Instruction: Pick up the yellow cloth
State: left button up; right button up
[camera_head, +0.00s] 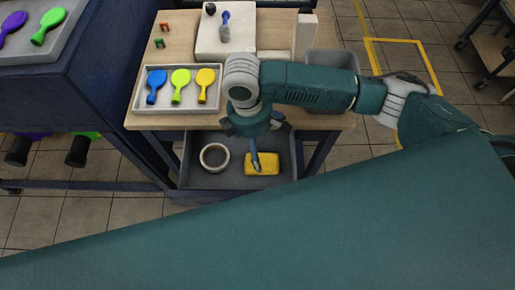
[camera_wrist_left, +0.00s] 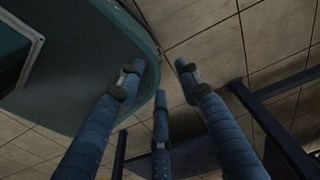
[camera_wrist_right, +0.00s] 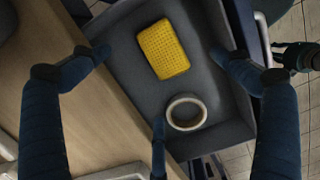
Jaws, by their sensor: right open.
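The yellow cloth (camera_head: 264,169), a small rounded block-like pad, lies in a grey tray (camera_head: 215,137) at the front of the wooden table. In the right wrist view the cloth (camera_wrist_right: 163,50) lies flat between the spread fingers, apart from them. My right gripper (camera_head: 256,148) is open and empty above the tray, one finger overlapping the cloth in the head view; contact cannot be told. My left gripper (camera_wrist_left: 160,84) has its fingers apart with nothing between them, above tiled floor. It is not made out in the head view.
A white tape roll (camera_head: 214,157) lies left of the cloth in the tray. A dark blue cabinet (camera_head: 90,85) stands left.

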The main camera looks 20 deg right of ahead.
aim_at(262, 158)
jog(key=shift+w+d+f, duration=0.1)
jog(key=shift+d+f, duration=0.15)
jog(key=shift+f, duration=0.8)
jog(key=f, duration=0.2)
jog(key=shift+s+d+f, duration=0.15)
jog(key=shift+s+f, duration=0.2)
jog(key=shift+f, duration=0.35)
jog(key=f, duration=0.1)
jog(key=f+p, duration=0.1)
jog(key=f, duration=0.2)
jog(key=shift+w+d+f, duration=0.15)
jog(key=shift+w+f, duration=0.05)
jog(key=shift+w, duration=0.15)
jog(key=shift+f, duration=0.3)
jog(key=shift+c, duration=0.8)
pick_arm(q)
jog(key=s, duration=0.1)
jog(key=s+r, duration=0.1)
jog(key=shift+s+r, duration=0.2)
jog(key=shift+s, duration=0.1)
pick_arm(e)
jog(key=c, duration=1)
